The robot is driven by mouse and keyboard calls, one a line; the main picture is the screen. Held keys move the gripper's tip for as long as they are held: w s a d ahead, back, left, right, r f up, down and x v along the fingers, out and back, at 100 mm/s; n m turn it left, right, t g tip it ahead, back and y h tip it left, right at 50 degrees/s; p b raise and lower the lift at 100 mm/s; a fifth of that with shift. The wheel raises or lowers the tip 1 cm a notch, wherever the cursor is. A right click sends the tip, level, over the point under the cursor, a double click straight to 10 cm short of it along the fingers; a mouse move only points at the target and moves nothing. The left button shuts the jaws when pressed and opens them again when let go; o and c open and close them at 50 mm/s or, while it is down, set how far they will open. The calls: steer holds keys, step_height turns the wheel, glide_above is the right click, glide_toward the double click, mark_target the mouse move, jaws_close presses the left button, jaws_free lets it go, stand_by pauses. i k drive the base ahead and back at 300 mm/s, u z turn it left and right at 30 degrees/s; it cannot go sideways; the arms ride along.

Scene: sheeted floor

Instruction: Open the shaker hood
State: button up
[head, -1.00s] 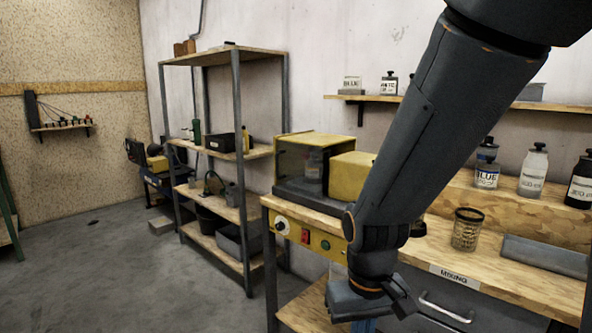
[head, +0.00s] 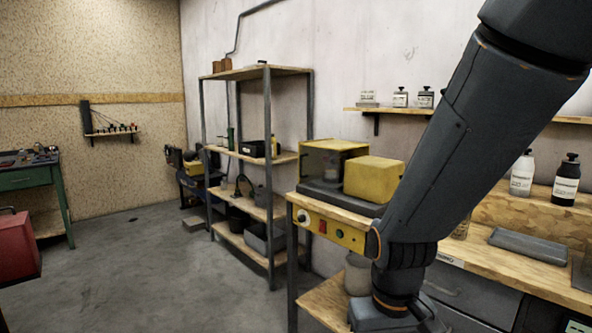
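The shaker (head: 318,190) stands on the wooden bench in the head view, left of my arm. Its hood (head: 336,146) has a yellow top and a dark see-through front, and it looks closed. A yellow block-shaped part (head: 372,178) sits at its right. Below, on the bench front, is a yellow control panel (head: 330,230) with a white knob, a red switch and a green button. My gripper (head: 398,322) hangs low in front of the bench, cut off by the bottom edge. Its fingers are not clear, and it is apart from the hood.
A grey tray (head: 540,248) lies on the bench at the right, near two bottles (head: 544,178). A metal shelf rack (head: 268,160) stands left of the bench. A red object (head: 14,250) and a green table (head: 32,180) are at the left. The floor between is clear.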

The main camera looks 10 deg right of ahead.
mark_target(354, 150)
steer(key=u, duration=0.2)
steer(key=i, duration=1.25)
steer(key=z, duration=0.2)
